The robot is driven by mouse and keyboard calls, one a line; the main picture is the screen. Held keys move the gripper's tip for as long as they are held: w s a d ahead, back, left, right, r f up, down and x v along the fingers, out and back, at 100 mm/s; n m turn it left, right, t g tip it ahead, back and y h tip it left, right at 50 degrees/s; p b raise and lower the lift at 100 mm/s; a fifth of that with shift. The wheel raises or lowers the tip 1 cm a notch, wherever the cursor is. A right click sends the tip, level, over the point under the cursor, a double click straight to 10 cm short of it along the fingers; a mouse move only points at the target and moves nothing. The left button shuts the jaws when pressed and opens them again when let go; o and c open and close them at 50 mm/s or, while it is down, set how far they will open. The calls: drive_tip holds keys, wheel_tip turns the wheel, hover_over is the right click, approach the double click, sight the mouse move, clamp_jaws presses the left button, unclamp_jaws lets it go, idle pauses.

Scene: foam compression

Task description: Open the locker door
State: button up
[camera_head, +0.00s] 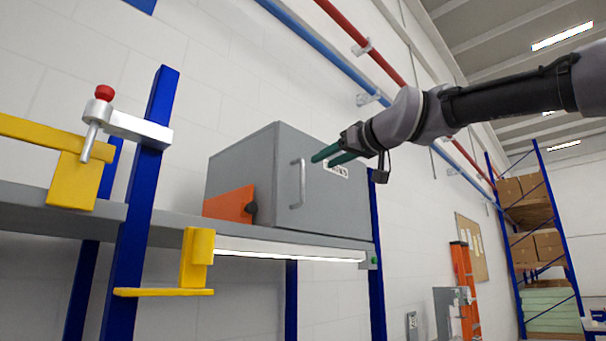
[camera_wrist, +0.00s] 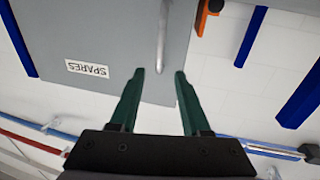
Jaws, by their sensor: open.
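The grey locker (camera_head: 238,175) stands on a grey shelf, and its door (camera_head: 330,200) appears closed. A vertical silver bar handle (camera_head: 298,184) is near the left edge of the door. A SPARES label (camera_wrist: 87,68) is on the door in the wrist view. My gripper (camera_head: 314,158) is open and empty, with green fingers pointing at the door near the top of the handle. In the wrist view, the handle (camera_wrist: 163,40) lies ahead of my gripper (camera_wrist: 159,73), between the lines of the two fingers. Whether a finger touches the door cannot be told.
An orange block (camera_head: 230,204) with a dark knob sits beside the locker's left side. The shelf (camera_head: 180,222) has blue posts and yellow brackets at left. Red and blue pipes (camera_head: 340,52) run along the wall behind.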

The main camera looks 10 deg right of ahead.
sight(304, 172)
drive_tip(key=x, duration=1)
drive_tip(key=shift+w+a, duration=0.1)
drive_tip(key=shift+w, duration=0.25)
clamp_jaws()
idle(0.9)
